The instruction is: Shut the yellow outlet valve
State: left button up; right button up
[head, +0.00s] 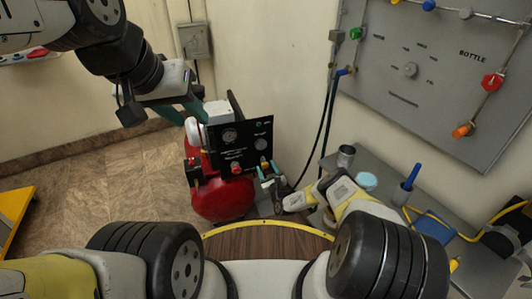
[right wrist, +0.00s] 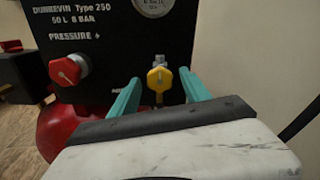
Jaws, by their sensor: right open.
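The yellow outlet valve (right wrist: 157,78) is a small yellow knob on a brass fitting at the lower edge of the compressor's black panel (right wrist: 100,42). It also shows in the head view (head: 264,163). My right gripper (right wrist: 160,88) is open, with one teal finger on each side of the yellow knob. The fingertips look near the knob, and I see no clear contact. My left gripper (head: 188,108) is at the upper left in the head view, in front of the compressor's left side and away from the valve. Whether its teal fingers are open or shut is unclear.
A red pressure knob (right wrist: 69,70) sits left of the yellow valve, with a gauge above. The red tank (head: 222,199) stands below the panel. A grey bench (head: 385,182) with a metal cup (head: 346,155) is at the right, under a wall board (head: 420,95).

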jog(key=v, duration=0.7)
jog(key=shift+s, duration=0.35)
jog(key=shift+s+d, duration=0.1)
